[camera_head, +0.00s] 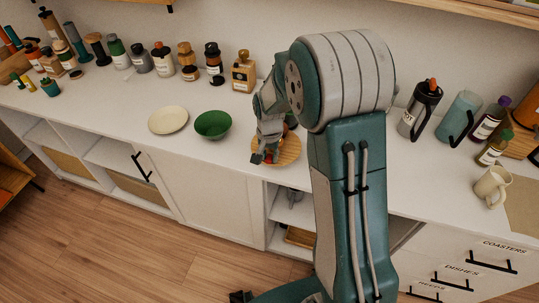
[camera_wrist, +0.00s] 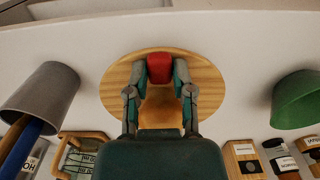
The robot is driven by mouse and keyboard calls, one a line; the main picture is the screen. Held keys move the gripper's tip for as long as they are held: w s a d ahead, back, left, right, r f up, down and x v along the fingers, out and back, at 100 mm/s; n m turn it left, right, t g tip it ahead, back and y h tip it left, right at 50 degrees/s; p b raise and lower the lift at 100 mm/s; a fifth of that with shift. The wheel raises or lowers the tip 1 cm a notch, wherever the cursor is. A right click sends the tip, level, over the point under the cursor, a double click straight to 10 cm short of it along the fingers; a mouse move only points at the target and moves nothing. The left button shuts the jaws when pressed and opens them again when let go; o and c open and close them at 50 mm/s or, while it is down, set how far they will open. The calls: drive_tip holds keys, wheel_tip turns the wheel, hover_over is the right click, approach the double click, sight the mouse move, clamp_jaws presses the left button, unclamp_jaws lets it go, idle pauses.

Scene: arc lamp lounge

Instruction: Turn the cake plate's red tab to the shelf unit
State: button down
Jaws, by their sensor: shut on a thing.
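The cake plate (camera_head: 291,152) is a round wooden disc on the white counter, partly covered by my gripper in the head view. In the wrist view the plate (camera_wrist: 207,82) lies flat, and its red tab (camera_wrist: 160,68) is near the edge at the top of the picture. My gripper (camera_wrist: 161,78) has its two fingers on either side of the red tab, shut on it. In the head view my gripper (camera_head: 266,156) is low over the plate's left part. I cannot tell which furniture is the shelf unit.
A green bowl (camera_head: 213,124) stands close left of the plate, and a cream dish (camera_head: 168,120) beyond it. A grey cup (camera_wrist: 42,92) with sticks is on the other side. Bottles, including a square wooden one (camera_head: 243,74), line the back. The counter's front strip is clear.

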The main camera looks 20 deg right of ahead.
sight(255, 147)
drive_tip(key=shift+w+a+m, duration=0.1)
drive_tip(key=shift+a+m, duration=0.05)
drive_tip(key=shift+m, duration=0.15)
drive_tip(key=shift+w+a+f+m, duration=0.1)
drive_tip(key=shift+w+a+m, duration=0.35)
drive_tip(key=shift+m, duration=0.55)
drive_tip(key=shift+w+a+m, duration=0.35)
drive_tip(key=shift+w+m, duration=0.05)
drive_tip(key=shift+m, duration=0.6)
drive_tip(key=shift+w+a+m, duration=0.25)
drive_tip(key=shift+w+m, duration=0.35)
drive_tip(key=shift+m, duration=0.5)
drive_tip(key=shift+w+a+m, duration=0.2)
drive_tip(key=shift+w+m, duration=0.35)
drive_tip(key=shift+m, duration=0.55)
drive_tip(key=shift+w+m, duration=0.6)
drive_tip(key=shift+m, duration=0.45)
drive_tip(key=shift+w+m, duration=0.6)
drive_tip(key=shift+m, duration=0.45)
drive_tip(key=shift+w+d+m, duration=0.25)
drive_tip(key=shift+w+m, duration=0.35)
drive_tip(key=shift+m, duration=0.5)
drive_tip(key=shift+w+d+m, duration=0.2)
drive_tip(key=shift+w+m, duration=0.35)
drive_tip(key=shift+m, duration=0.55)
drive_tip(key=shift+w, duration=0.1)
drive_tip(key=shift+c, duration=2.4)
unclamp_jaws()
